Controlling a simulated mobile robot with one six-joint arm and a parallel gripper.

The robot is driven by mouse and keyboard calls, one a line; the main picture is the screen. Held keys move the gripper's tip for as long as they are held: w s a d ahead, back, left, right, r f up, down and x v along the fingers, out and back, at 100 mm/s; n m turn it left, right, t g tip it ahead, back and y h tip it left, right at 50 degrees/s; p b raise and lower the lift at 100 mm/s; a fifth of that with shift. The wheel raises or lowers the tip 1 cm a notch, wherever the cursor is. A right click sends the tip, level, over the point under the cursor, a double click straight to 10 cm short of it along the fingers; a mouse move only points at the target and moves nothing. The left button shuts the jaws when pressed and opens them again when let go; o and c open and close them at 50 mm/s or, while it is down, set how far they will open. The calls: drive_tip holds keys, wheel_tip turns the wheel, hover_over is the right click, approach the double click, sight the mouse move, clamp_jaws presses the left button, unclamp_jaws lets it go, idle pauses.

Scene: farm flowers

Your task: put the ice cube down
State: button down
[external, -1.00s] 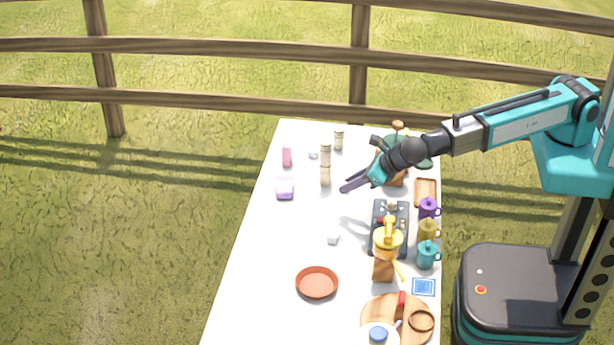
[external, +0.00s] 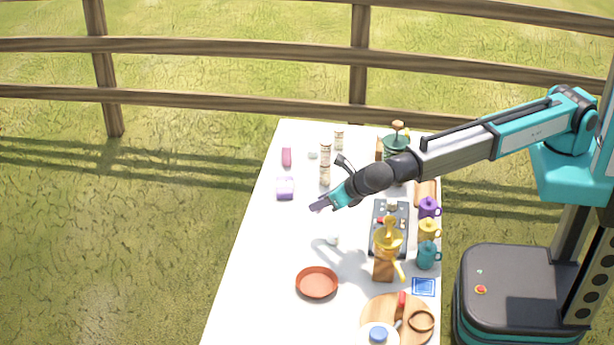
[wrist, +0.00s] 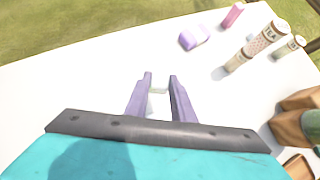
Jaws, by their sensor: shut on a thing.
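My gripper (external: 320,205) is over the white table (external: 255,265), left of the dark tray. In the wrist view its two purple fingers (wrist: 160,82) are a little apart, with a small pale, clear ice cube (wrist: 159,91) between them near the tips. The cube is faint against the white table, and its height above the surface is hard to tell. In the external view the held cube cannot be made out. Another small whitish cube (external: 333,240) lies on the table below the gripper.
An orange-red dish (external: 316,282) is in front. The left side is clear.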

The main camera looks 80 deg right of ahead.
drive_tip(key=s+a+r+n+y+b, duration=0.1)
drive_tip(key=a+b, duration=0.5)
drive_tip(key=a, duration=1.5)
drive_tip(key=shift+s+a+r+t, duration=0.3)
drive_tip(key=shift+a+r, duration=0.1)
drive_tip(key=shift+r, duration=0.25)
approach(302, 284)
drive_tip(key=shift+w+d+r+p, duration=0.2)
drive_tip(key=shift+w+r, duration=0.25)
drive_tip(key=shift+w, duration=0.3)
drive_tip(key=shift+w+d+r+p, duration=0.1)
drive_tip(key=shift+w+d+r, duration=0.35)
drive_tip(key=shift+w, duration=0.3)
drive_tip(key=shift+a, duration=0.1)
drive_tip(key=shift+f+p, duration=0.3)
drive_tip(key=shift+f, duration=1.5)
drive_tip(key=shift+f, duration=0.55)
drive_tip(key=c, duration=1.5)
unclamp_jaws()
